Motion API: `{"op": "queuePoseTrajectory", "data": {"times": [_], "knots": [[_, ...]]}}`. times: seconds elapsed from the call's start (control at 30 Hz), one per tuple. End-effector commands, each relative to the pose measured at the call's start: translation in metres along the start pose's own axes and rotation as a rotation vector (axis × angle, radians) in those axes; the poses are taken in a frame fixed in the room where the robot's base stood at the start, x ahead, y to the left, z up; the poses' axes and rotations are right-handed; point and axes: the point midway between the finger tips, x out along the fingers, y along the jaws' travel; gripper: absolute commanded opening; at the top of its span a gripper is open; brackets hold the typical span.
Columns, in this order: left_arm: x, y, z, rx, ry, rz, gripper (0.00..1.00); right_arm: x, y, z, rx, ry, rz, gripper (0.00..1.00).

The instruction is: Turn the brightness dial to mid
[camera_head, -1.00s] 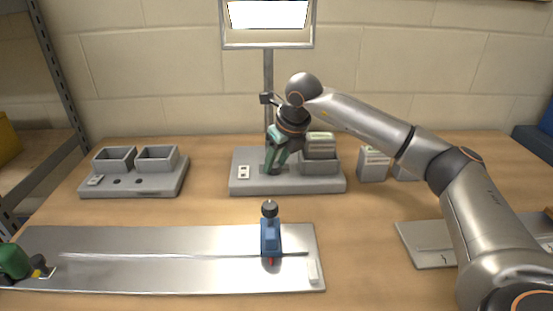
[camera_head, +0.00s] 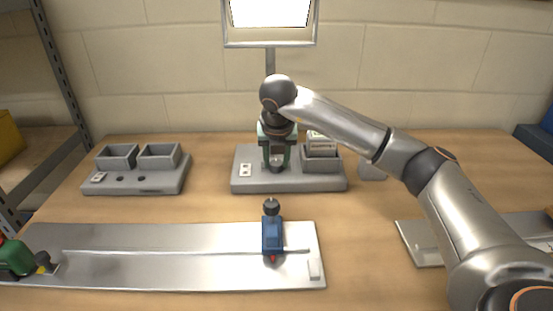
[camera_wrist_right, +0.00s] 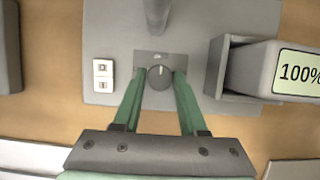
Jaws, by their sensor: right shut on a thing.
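The dial (camera_wrist_right: 160,76) is a small round dark knob with a pale mark, set on a grey base (camera_head: 240,183) that also shows in the wrist view (camera_wrist_right: 120,65). My right gripper (camera_wrist_right: 160,80) is shut on the dial, one green finger on each side of it. In the head view my right gripper (camera_head: 277,160) points down at the base and largely hides the dial. A lit white panel (camera_head: 269,12) stands on a grey post behind the base.
A grey holder on the base's right carries a block labelled 100% (camera_wrist_right: 298,74). A white switch plate (camera_wrist_right: 103,75) is left of the dial. A second grey base (camera_head: 135,185) stands left. A metal rail plate with a blue carriage (camera_head: 272,235) lies in front.

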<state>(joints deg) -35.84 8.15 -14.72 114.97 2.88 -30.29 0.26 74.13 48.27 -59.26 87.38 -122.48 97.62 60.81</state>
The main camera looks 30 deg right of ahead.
Motion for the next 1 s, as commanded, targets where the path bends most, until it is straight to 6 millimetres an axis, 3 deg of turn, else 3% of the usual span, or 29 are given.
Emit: {"op": "queuePoseTrajectory", "data": {"times": [0.43, 0.47, 0.5, 0.7, 1.0], "knots": [[-0.001, -0.0004, 0.0038, -0.003, -0.007, -0.002, 0.5, -0.0006, 0.0, 0.0007, 0.01, -0.001, -0.003, 0.0], [-0.0009, -0.0005, 0.0038, -0.003, -0.008, -0.002, 0.5, -0.0006, 0.0001, 0.0007, 0.009, -0.001, -0.003, 0.44], [-0.0009, -0.0006, 0.0037, -0.003, -0.008, -0.002, 0.5, -0.0005, 0.0, 0.0006, 0.009, -0.001, -0.003, 0.48], [-0.0008, -0.0008, 0.0037, -0.003, -0.008, -0.003, 0.5, -0.0003, 0.0, 0.0004, 0.009, -0.001, -0.003, 0.71], [-0.0003, -0.0014, 0.0016, -0.002, -0.004, -0.003, 0.5, -0.0026, 0.0001, 0.0004, 0.008, -0.001, -0.002, 0.71]]}}
